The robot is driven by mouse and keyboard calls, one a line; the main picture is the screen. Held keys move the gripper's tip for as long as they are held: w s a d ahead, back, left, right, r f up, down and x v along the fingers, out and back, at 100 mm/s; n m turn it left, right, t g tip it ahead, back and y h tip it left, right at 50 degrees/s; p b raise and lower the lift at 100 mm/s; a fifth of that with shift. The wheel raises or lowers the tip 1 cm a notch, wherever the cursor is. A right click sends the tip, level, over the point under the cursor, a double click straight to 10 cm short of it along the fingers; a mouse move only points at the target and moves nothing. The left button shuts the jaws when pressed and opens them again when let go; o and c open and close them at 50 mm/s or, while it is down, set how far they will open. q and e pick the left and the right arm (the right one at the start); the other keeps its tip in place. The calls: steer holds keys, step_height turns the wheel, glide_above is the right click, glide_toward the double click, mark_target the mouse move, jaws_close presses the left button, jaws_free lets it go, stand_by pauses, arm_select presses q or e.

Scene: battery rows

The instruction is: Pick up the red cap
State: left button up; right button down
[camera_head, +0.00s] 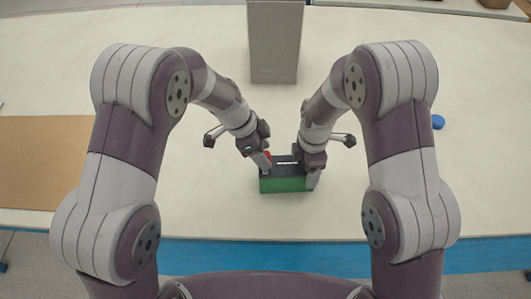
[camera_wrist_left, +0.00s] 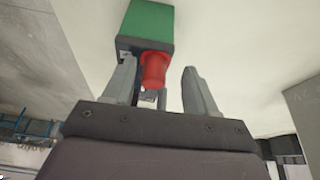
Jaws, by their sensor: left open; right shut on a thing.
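The red cap (camera_head: 268,154) shows as a small patch beside my left gripper (camera_head: 261,160) in the head view. In the left wrist view the red cap (camera_wrist_left: 154,72) is a short cylinder at the dark top of a green battery (camera_wrist_left: 148,22). It lies between the open left fingers, nearer the left one in the picture; I cannot tell whether they touch. The green battery (camera_head: 284,185) stands on the table in the head view. My right gripper (camera_head: 309,172) is shut at its right end, on the battery as it appears; the contact is partly hidden.
A tall grey box (camera_head: 274,45) stands behind the battery. A brown mat (camera_head: 45,160) lies at the left and a small blue round piece (camera_head: 438,121) at the right. The table (camera_head: 220,215) is clear in front of the battery, up to its blue front edge.

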arm_select(q)
jaws_close()
steer(key=shift+w, duration=0.1)
steer(key=shift+r, duration=0.2)
step_height(320, 180, up, 9)
steer(key=shift+f, duration=0.1)
arm_select(e)
steer(key=shift+s, duration=0.1)
arm_select(q)
steer(key=shift+r, duration=0.45)
steer(key=shift+r, duration=0.6)
arm_select(e)
jaws_free()
